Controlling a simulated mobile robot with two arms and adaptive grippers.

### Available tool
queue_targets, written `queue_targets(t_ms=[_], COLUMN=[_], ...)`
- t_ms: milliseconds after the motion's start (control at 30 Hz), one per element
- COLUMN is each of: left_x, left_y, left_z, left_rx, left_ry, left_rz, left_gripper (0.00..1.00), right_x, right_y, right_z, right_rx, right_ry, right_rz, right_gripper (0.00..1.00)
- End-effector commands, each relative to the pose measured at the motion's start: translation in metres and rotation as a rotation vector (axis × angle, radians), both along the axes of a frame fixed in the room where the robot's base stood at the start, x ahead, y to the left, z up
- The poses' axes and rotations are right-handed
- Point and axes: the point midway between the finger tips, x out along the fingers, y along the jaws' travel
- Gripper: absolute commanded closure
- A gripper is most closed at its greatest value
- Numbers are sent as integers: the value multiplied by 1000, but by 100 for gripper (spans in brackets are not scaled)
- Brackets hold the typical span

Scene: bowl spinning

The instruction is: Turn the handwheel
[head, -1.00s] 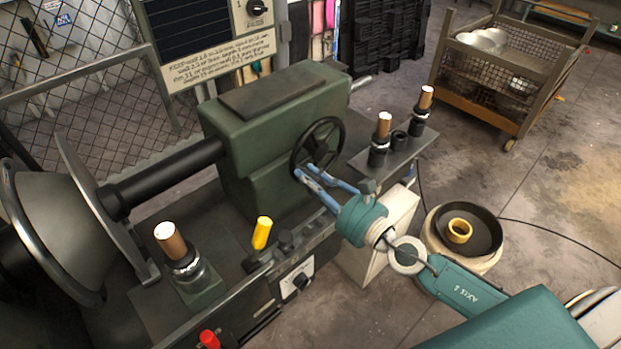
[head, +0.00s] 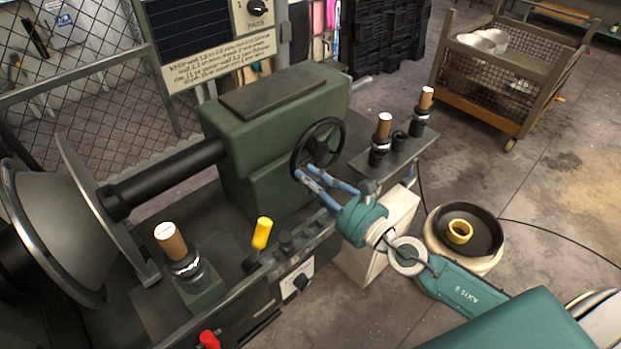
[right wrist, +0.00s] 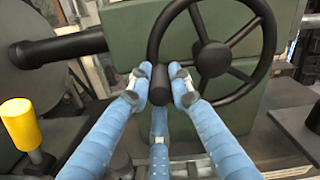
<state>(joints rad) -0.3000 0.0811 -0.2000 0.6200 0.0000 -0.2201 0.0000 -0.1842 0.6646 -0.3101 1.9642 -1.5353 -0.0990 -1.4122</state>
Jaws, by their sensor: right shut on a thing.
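The black handwheel (head: 342,131) is on the front of the green tailstock housing (head: 275,125). It also shows in the right wrist view (right wrist: 268,35), with its hub and spokes in sight. A short black handle (right wrist: 160,90) stands out near the left of its rim. My right gripper (head: 312,177) reaches in from the lower right. In the right wrist view the blue fingers of my right gripper (right wrist: 160,84) are shut on the handle, one on each side, with a third finger below. My left gripper is not in view.
A lever with a yellow knob (head: 262,233) stands left of the right gripper. A plate with wooden-handled tools (head: 384,135) is right of the wheel. A round container (head: 486,215) is near my right arm. A wheeled cart (head: 500,80) stands at the back right on open floor.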

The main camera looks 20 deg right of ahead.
Motion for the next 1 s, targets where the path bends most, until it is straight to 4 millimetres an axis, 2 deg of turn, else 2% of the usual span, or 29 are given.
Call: queue_targets(t_ms=[33,433,467,533,867,1000], left_x=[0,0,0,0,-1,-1], left_y=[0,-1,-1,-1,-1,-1], left_z=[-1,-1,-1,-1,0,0], left_rx=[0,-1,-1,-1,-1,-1], left_ry=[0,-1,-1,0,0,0], left_rz=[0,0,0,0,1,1], left_gripper=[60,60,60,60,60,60], right_x=[-4,-4,-4,-4,-3,-8], right_y=[2,2,2,2,0,-2], right_z=[-16,-16,-16,-16,-9,-10], right_rx=[-5,-4,-4,-5,-3,-5], right_ry=[30,31,31,30,18,18], right_rz=[9,9,9,8,4,3], right_gripper=[100,100,76,62,61,61])
